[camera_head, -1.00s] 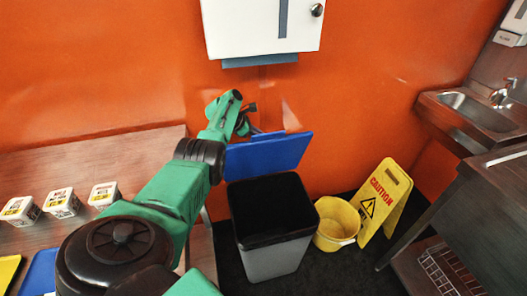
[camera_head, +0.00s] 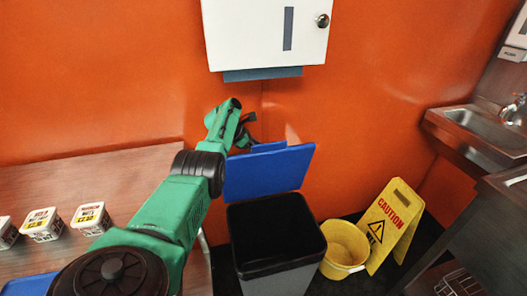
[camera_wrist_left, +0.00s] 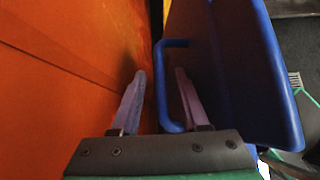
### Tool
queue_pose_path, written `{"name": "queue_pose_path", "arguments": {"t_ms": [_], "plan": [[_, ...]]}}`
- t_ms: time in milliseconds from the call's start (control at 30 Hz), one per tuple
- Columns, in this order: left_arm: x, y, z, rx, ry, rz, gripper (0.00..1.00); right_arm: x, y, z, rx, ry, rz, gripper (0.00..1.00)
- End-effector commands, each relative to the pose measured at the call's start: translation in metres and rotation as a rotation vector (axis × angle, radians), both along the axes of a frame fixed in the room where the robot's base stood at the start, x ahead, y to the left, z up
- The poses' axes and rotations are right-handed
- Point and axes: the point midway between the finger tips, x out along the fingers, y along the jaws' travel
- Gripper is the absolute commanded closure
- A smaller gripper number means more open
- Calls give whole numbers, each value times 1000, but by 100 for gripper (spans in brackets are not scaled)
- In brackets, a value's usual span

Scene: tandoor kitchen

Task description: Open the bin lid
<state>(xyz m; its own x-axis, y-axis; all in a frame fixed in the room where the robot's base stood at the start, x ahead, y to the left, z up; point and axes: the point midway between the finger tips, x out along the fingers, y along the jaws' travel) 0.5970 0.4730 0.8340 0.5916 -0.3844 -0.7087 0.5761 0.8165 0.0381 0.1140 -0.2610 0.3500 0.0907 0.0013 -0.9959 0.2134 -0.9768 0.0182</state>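The bin (camera_head: 285,282) is grey with a black rim and a dark, open mouth in the head view. Its blue lid (camera_head: 270,176) is raised and stands steeply at the back of the mouth, near the orange wall. In the left wrist view the two fingers (camera_wrist_left: 158,98) are apart. The lid's blue handle (camera_wrist_left: 162,85) shows between them, and I cannot tell whether either finger touches it. The lid (camera_wrist_left: 245,75) fills the right of that view. My right gripper is not in view.
A yellow bucket (camera_head: 343,250) and a yellow caution sign (camera_head: 393,222) stand right of the bin. A white dispenser (camera_head: 265,35) hangs above on the wall. A wooden table (camera_head: 105,180) with small tubs is at left, a sink (camera_head: 485,128) at right.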

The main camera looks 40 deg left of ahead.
Motion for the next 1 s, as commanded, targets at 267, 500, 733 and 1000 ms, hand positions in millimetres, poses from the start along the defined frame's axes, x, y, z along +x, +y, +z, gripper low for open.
{"name": "queue_pose_path", "arguments": {"t_ms": [267,500,733,1000], "plan": [[-2,1,7,-1,-2,0,55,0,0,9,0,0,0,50],[-19,13,34,0,-1,2,55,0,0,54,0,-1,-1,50],[-52,35,71,2,-2,1,55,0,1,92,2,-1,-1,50],[-83,55,100,1,-2,1,55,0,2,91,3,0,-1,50]]}}
